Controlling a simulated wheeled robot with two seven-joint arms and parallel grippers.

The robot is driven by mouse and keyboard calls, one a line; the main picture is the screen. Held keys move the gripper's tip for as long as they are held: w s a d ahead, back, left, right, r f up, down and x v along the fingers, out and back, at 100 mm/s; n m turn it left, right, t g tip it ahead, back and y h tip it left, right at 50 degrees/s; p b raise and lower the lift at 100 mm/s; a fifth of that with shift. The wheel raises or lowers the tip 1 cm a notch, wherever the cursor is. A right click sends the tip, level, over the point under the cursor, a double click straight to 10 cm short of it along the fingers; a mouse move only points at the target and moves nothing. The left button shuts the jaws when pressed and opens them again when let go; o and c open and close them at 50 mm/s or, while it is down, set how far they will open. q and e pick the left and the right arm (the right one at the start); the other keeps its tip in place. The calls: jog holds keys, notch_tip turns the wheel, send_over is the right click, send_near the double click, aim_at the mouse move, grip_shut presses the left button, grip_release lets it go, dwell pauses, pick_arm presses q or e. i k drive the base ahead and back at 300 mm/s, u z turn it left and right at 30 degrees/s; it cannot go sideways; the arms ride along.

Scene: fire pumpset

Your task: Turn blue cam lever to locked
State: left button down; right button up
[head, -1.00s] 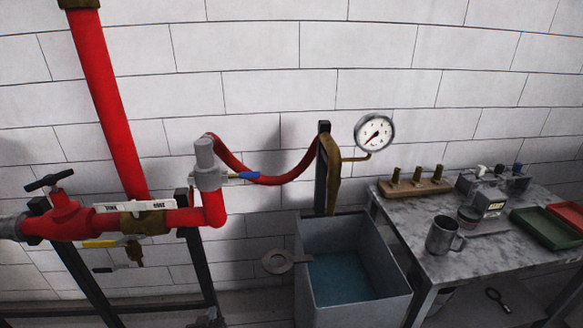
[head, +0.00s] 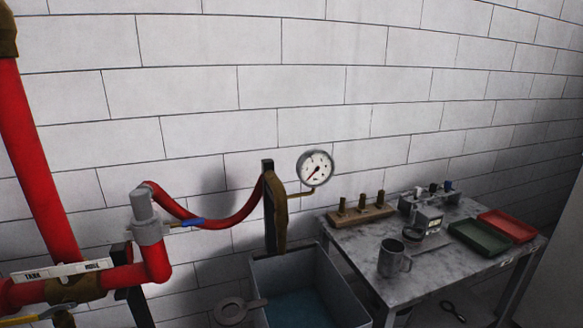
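The blue cam lever (head: 193,223) is a small blue handle in the head view. It sticks out to the right from the grey coupling (head: 147,222) on the end of the red pipe, roughly level. A red hose (head: 232,222) hangs from the coupling's top, passes behind the lever and runs to the dark post on the right. Whether the lever is locked cannot be told from this view. Neither of my grippers is in view.
A grey water tank (head: 335,290) stands below, with a round grey plate (head: 240,311) at its left. A pressure gauge (head: 315,168) is above. A table (head: 350,240) at right bears a mug (head: 391,258), a green tray (head: 470,238) and a red tray (head: 508,226).

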aim_at(198, 221)
jog(key=z, duration=1.85)
jog(key=i, duration=2.2)
jog(key=u, duration=4.35)
jog(key=i, duration=0.5)
